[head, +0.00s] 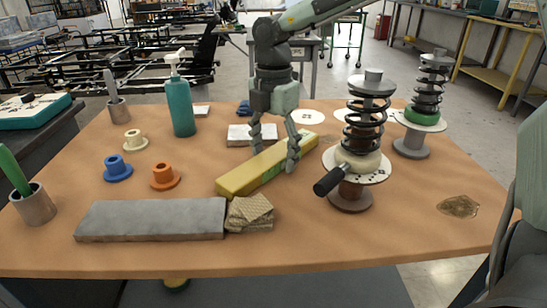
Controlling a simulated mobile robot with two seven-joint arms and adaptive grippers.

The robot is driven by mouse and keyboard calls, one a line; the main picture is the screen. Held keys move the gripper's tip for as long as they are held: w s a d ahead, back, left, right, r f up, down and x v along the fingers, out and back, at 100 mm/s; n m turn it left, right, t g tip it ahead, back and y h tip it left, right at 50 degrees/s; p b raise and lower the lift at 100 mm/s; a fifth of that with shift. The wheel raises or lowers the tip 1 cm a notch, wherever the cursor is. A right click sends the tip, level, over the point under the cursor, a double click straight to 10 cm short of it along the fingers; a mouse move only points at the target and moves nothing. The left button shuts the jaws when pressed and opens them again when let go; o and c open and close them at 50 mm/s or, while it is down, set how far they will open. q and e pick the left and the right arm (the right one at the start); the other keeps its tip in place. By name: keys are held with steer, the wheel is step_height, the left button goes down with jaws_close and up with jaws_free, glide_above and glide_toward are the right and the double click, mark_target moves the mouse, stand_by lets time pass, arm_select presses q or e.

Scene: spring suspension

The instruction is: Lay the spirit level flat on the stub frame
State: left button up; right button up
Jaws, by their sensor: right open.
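The spirit level (241,179) is a long yellow bar with a green patch on its side. It lies slantwise on the brown table, its near end at the lower left. My right gripper (275,162) reaches down from above with its fingers spread on either side of the level's middle. The fingers are apart; I cannot tell if either touches the bar. A long grey slab (150,219), likely the stub frame, lies flat at the front left, with nothing on top. My left gripper is out of view.
Patterned pads (250,213) lie beside the slab's right end. A black spring strut (371,102) with a dark handle stands right of the level, another (428,85) behind it. Blue (117,170) and orange (164,177) bushings and a teal bottle (180,106) stand left.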

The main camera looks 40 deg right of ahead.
mark_target(271, 154)
steer(key=shift+f, duration=0.1)
steer(key=shift+c, duration=0.3)
steer(key=c, duration=1.4)
steer(key=shift+r, duration=0.2)
steer(key=shift+c, duration=0.2)
steer(key=shift+r, duration=0.2)
steer(key=r, duration=0.2)
steer(key=r+b, duration=0.1)
steer(key=shift+w+a+r, duration=0.1)
steer(key=shift+a+r, duration=0.2)
steer(key=shift+r, duration=0.05)
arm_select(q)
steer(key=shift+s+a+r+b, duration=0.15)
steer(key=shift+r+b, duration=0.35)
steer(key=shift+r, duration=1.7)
arm_select(e)
steer(key=a+r, duration=0.6)
steer(key=a, duration=0.5)
steer(key=shift+r, duration=0.3)
steer(key=shift+w, duration=0.1)
